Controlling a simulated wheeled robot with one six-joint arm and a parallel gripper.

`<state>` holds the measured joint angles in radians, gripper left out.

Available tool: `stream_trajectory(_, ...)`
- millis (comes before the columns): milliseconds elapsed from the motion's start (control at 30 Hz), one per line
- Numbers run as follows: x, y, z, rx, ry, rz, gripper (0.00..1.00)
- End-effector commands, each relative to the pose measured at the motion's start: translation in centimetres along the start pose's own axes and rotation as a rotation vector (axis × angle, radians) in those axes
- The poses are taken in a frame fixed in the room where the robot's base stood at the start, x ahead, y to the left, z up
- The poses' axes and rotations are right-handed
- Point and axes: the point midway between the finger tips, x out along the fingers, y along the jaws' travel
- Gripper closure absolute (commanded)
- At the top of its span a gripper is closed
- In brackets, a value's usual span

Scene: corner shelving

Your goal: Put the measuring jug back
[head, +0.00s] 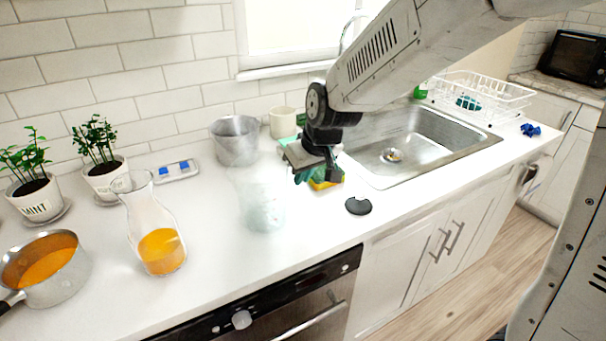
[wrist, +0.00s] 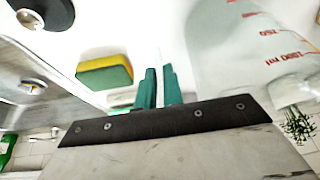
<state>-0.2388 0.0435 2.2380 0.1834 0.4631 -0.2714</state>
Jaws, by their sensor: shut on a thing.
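The measuring jug (head: 262,205) is clear and faint against the white counter in the head view, just left of my gripper (head: 316,177). It is upright. I cannot tell whether its base touches the counter. In the wrist view the jug (wrist: 250,50) fills the upper right, with red volume marks on its wall. My gripper's teal fingers (wrist: 160,88) are close together beside the jug's wall, shut on the jug at its near side. The gripped part, likely the handle, is hard to make out.
A yellow-green sponge (head: 328,185) and a black disc (head: 358,206) lie near my gripper, by the sink (head: 420,145). A metal pot (head: 235,140) and mug (head: 283,122) stand behind. A carafe (head: 162,250) and saucepan (head: 62,280) stand left. Counter between carafe and jug is clear.

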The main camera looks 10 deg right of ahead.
Motion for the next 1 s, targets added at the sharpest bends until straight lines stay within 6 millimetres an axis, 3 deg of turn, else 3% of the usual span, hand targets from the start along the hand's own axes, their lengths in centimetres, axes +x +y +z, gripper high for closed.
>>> stream_trajectory(133,0.3,0.0,0.1,0.000,-0.001,0.000,1.00)
stream_trajectory(200,0.3,0.0,0.1,0.000,-0.001,0.000,0.75)
stream_trajectory(233,0.3,0.0,0.1,0.000,-0.001,0.000,0.69)
stream_trajectory(633,-0.7,0.0,-0.1,0.000,0.002,0.000,0.69)
stream_trajectory(1000,-8.2,0.0,-0.1,0.001,0.004,0.001,0.69)
